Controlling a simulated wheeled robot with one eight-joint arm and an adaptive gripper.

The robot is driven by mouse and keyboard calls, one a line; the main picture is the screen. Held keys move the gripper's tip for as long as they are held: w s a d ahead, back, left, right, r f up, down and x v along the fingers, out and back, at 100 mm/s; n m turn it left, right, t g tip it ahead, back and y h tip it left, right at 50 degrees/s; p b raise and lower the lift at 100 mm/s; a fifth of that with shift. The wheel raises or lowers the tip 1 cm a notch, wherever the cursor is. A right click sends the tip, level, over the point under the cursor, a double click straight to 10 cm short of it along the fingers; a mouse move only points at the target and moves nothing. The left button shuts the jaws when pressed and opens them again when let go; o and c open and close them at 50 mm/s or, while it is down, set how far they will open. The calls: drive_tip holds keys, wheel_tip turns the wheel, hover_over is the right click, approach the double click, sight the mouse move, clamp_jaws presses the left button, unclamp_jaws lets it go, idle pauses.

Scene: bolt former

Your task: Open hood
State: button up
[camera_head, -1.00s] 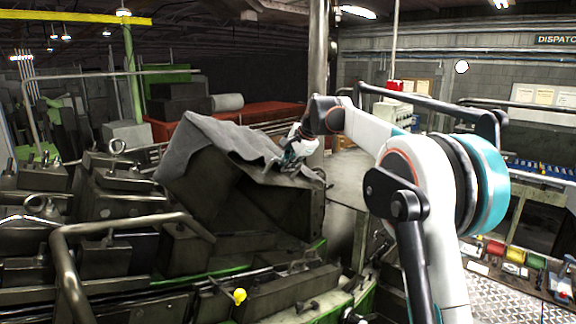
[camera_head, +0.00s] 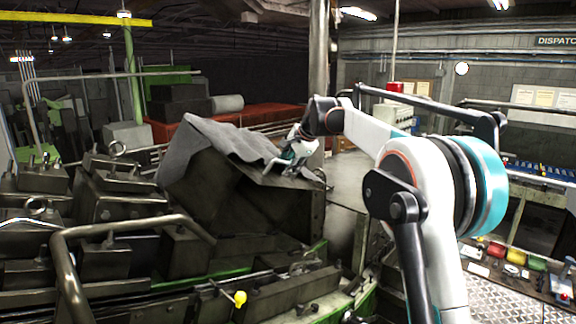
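The hood (camera_head: 205,140) is a dark grey metal cover with a lighter, rough top sheet, left of centre. It stands tilted up, with its dark inner side (camera_head: 225,195) facing me above the machine. My arm reaches in from the right. My gripper (camera_head: 283,163) is at the hood's upper right edge, close against it or touching. The fingers are small and partly hidden there, so I cannot tell if they are closed on the edge.
The bolt former's bed (camera_head: 140,265) with blocks and green parts fills the lower left. A bent pipe rail (camera_head: 125,226) crosses its front. A yellow knob (camera_head: 240,298) sticks up near the bottom. A control panel with coloured buttons (camera_head: 516,256) is at the right.

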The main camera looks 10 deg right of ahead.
drive_tip(key=v, duration=1.1)
drive_tip(key=shift+s+r, duration=0.2)
drive_tip(key=shift+r, duration=0.1)
